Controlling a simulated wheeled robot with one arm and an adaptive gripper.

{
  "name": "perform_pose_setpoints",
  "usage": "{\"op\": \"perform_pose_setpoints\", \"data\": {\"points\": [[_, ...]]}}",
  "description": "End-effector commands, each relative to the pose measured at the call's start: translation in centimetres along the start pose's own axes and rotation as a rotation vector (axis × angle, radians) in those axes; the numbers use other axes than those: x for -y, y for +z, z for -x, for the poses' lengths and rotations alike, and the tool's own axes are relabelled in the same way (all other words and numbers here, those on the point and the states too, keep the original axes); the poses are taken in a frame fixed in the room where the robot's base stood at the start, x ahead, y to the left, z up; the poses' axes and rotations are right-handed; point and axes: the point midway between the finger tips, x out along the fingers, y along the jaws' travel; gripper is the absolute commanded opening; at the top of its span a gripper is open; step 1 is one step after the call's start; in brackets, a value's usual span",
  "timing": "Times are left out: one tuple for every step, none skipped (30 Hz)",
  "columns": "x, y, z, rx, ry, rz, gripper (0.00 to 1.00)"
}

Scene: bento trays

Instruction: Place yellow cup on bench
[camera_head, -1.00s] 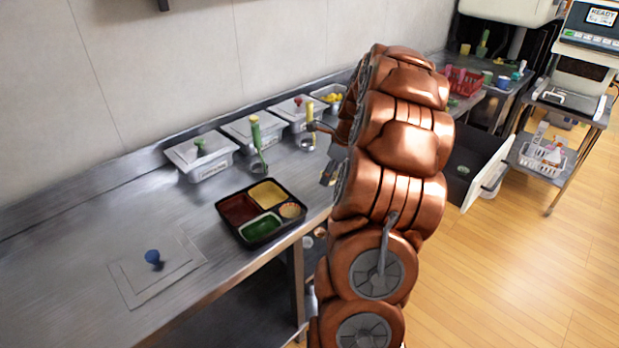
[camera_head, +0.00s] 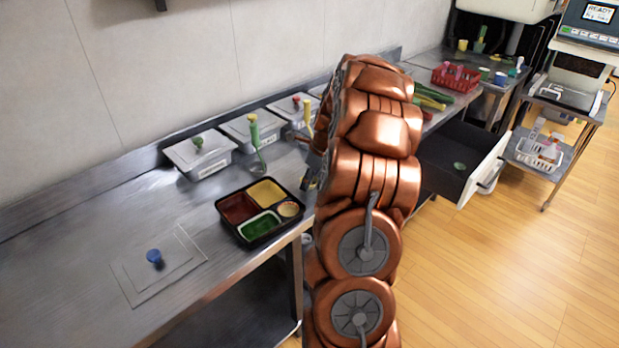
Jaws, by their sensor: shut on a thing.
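My gripper (camera_head: 311,176) is partly in view at the bench's front edge, just right of the black bento tray (camera_head: 240,233). My copper-coloured arm hides much of it. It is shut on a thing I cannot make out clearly. The steel bench (camera_head: 75,265) runs along the wall, with bare surface at the left. A small yellow cup-like object (camera_head: 462,45) stands on the far counter at the back right, well away from my gripper. I cannot tell whether it is the task's cup.
An open drawer (camera_head: 460,165) juts out at right. A red basket (camera_head: 455,77) stands beyond.

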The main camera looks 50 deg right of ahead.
Motion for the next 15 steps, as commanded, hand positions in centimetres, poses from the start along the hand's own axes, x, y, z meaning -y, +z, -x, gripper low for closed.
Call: {"op": "perform_pose_setpoints", "data": {"points": [[0.00,-0.01,-0.02,0.000,0.000,0.000,0.36],[0.01,-0.02,-0.05,0.000,0.000,0.000,0.36],[0.00,-0.06,-0.13,0.000,0.001,-0.001,0.36],[0.01,-0.08,-0.20,0.000,0.000,-0.001,0.36],[0.00,-0.10,-0.27,0.000,0.001,-0.001,0.36],[0.02,-0.10,-0.30,0.000,0.000,-0.001,0.52],[0.01,-0.10,-0.29,0.000,0.000,0.000,0.55],[0.02,-0.10,-0.28,0.000,0.000,0.000,0.58],[0.01,-0.10,-0.28,0.000,0.000,-0.001,0.63],[0.01,-0.10,-0.28,0.000,0.000,-0.001,0.66],[0.01,-0.10,-0.28,0.000,0.000,-0.001,0.69],[0.01,-0.10,-0.28,0.000,0.001,-0.001,0.73],[0.02,-0.10,-0.28,0.000,0.000,-0.001,0.75],[0.01,-0.10,-0.28,0.000,0.000,-0.001,0.75],[0.01,-0.10,-0.28,0.000,0.000,-0.001,0.75]]}}
